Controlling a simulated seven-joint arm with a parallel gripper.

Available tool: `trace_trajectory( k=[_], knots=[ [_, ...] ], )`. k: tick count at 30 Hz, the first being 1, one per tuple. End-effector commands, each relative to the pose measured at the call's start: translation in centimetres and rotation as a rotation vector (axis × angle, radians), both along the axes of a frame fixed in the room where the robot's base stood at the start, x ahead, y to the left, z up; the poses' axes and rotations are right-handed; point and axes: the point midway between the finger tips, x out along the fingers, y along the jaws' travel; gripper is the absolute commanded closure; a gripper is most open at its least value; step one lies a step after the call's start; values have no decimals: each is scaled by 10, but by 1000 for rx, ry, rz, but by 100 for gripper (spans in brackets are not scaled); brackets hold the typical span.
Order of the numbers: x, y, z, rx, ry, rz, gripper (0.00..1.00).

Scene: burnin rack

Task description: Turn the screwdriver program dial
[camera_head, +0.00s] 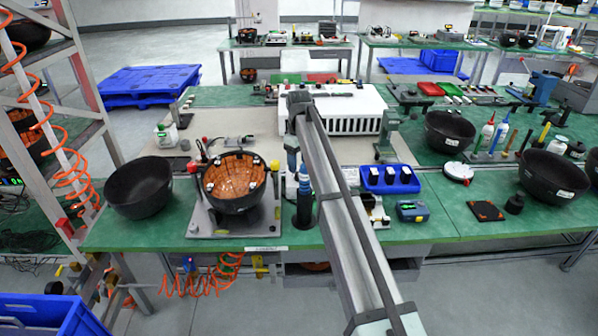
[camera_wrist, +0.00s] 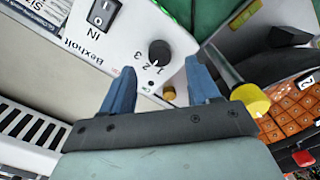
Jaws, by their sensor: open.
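The program dial (camera_wrist: 159,53) is a black round knob with a light pointer mark. It sits on the white face of a control box (camera_wrist: 113,45) lettered "Bexholt", with the numbers 1, 2 and 3 beside the knob. My gripper (camera_wrist: 160,72) is open, with its two blue fingers apart. In the wrist view the dial shows between and just beyond the fingertips, with no visible contact. In the head view my arm covers much of this area, and I cannot make out the dial or the gripper's fingers clearly.
A black rocker switch (camera_wrist: 103,13) and a small brass-coloured knob (camera_wrist: 169,93) are near the dial. A black bowl with orange tiles (camera_head: 234,181) stands left of my arm; a blue tray (camera_head: 389,186) stands right.

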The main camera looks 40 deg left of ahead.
Motion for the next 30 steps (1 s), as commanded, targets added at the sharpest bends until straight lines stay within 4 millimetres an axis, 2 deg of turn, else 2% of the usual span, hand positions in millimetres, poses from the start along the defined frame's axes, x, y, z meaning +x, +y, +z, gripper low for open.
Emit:
trace_trajectory(
  k=[3, 9, 22, 30],
  knots=[
    [0, -1, -19, 0, 0, 0, 39],
    [0, 0, -37, 0, 0, 0, 39],
    [0, 0, -44, 1, -1, 0, 39],
    [0, 0, -44, 1, -1, 0, 64]
  ],
)
